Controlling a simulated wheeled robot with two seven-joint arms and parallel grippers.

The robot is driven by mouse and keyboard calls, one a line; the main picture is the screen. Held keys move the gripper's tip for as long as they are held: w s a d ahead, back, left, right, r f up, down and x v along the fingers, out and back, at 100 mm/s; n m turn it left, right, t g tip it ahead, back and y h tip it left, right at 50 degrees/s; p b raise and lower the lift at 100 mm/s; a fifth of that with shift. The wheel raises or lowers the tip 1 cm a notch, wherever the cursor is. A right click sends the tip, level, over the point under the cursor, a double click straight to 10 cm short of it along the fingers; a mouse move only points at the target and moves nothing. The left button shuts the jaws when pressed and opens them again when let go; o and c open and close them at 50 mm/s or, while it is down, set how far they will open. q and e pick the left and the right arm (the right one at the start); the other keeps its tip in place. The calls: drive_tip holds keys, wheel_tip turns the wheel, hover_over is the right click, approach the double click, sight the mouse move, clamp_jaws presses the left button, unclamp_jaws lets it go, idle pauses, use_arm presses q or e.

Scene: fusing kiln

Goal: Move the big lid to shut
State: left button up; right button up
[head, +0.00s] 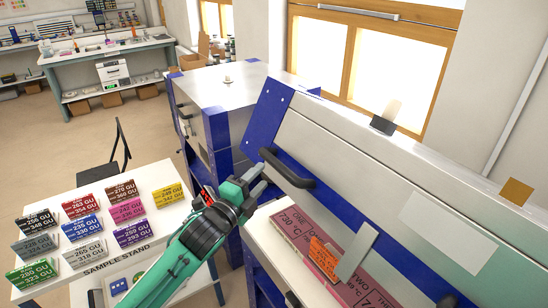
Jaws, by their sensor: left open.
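The big lid (362,150) of the kiln is raised and tilted, a pale panel with a blue frame, on the right side of the head view. A dark bar handle (288,169) is fixed on its blue front edge near the left corner. My left gripper (258,178) is open and empty, just left of the handle, its fingertips close to it. I cannot tell whether they touch. The kiln body (262,273) is below the lid, partly hidden by my arm. My right gripper is not in view.
A sample stand (92,262) with several coloured sample cards stands at the left front. Pink and orange cards (322,255) lie under the lid. A second blue and steel kiln (222,88) stands behind. A black chair (106,165) and a workbench (108,48) are further left.

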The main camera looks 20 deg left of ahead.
sight(271, 165)
use_arm(q)
drive_tip(key=p+x, duration=0.2)
drive_tip(key=x, duration=0.4)
drive_tip(key=shift+r, duration=0.1)
drive_tip(key=shift+x, duration=0.8)
clamp_jaws()
drive_tip(key=shift+f, duration=0.25)
